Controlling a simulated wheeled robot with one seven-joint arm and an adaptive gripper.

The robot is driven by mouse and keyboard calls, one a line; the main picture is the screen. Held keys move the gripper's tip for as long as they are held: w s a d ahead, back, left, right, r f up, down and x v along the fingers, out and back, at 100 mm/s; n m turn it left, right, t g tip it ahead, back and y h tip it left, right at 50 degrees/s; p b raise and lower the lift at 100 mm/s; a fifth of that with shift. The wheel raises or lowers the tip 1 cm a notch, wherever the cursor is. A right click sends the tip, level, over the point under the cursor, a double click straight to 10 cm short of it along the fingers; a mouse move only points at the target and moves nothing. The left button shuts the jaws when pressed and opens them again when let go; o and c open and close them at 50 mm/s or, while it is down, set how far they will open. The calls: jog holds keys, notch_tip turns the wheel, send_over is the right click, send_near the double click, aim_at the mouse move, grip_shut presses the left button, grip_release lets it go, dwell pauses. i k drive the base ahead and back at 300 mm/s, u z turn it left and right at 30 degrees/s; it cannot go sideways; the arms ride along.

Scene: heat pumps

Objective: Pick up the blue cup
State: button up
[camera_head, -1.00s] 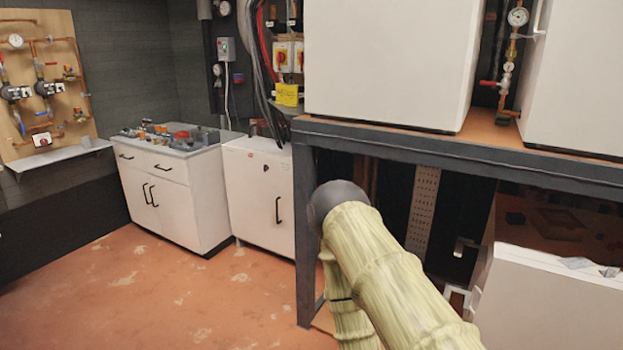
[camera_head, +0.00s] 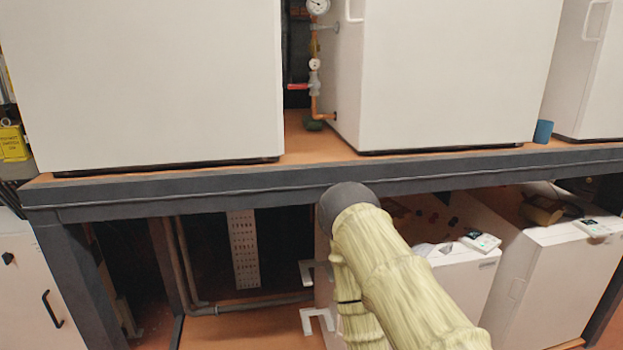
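A blue cup (camera_head: 543,131) stands upright on the wooden top of the long dark-framed bench, at the right in the head view. It is near the bench's front edge, in the gap between two white heat pump units. My arm, in a pale ribbed cover with a dark rounded joint, shows at the lower middle, left of and below the cup. My gripper is not in view.
Large white units (camera_head: 440,75) stand on the bench (camera_head: 300,140). Its dark front beam (camera_head: 250,190) runs across the view. Copper piping with a gauge (camera_head: 317,8) rises between two units. White boxes (camera_head: 540,270) stand below.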

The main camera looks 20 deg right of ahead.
aim_at(543, 130)
jog(key=z, duration=0.85)
jog(key=i, duration=0.8)
jog(key=z, duration=0.65)
